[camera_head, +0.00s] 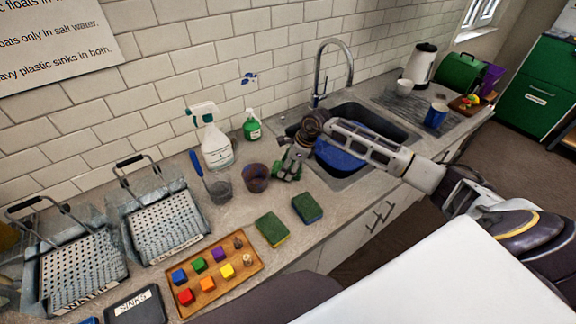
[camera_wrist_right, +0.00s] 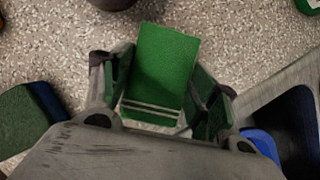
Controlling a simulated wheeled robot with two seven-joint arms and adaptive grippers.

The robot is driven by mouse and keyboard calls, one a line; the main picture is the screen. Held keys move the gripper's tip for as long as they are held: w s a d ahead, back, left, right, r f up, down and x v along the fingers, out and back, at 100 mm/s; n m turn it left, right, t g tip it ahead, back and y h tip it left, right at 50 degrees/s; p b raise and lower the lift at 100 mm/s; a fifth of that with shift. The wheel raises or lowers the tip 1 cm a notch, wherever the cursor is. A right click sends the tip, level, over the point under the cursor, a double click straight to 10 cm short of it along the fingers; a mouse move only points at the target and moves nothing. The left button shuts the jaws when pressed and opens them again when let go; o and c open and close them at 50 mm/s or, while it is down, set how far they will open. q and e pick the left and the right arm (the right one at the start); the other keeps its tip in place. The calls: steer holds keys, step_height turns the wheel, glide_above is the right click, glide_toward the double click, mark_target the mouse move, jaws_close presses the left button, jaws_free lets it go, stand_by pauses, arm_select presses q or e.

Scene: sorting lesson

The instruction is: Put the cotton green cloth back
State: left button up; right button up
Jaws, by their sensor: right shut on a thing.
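The green cloth (camera_head: 288,173) is a folded piece between the sink and a dark reddish cup. In the right wrist view the cloth (camera_wrist_right: 163,68) is a flat green rectangle with pale stripes near its lower edge. My right gripper (camera_head: 290,163) is shut on the cloth, with a finger on each side of it. The gripper also shows in the right wrist view (camera_wrist_right: 163,95). I cannot tell whether the cloth touches the counter. My left gripper is out of view.
The sink (camera_head: 357,180) with a blue item (camera_head: 338,155) lies right of the cloth. Two sponges (camera_head: 271,229) (camera_head: 307,208) lie in front.

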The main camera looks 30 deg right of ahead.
steer(key=shift+f, duration=0.1)
steer(key=o, duration=0.9)
steer(key=shift+r, duration=0.2)
steer(key=shift+b+v, duration=1.25)
steer(key=shift+v, duration=4.65)
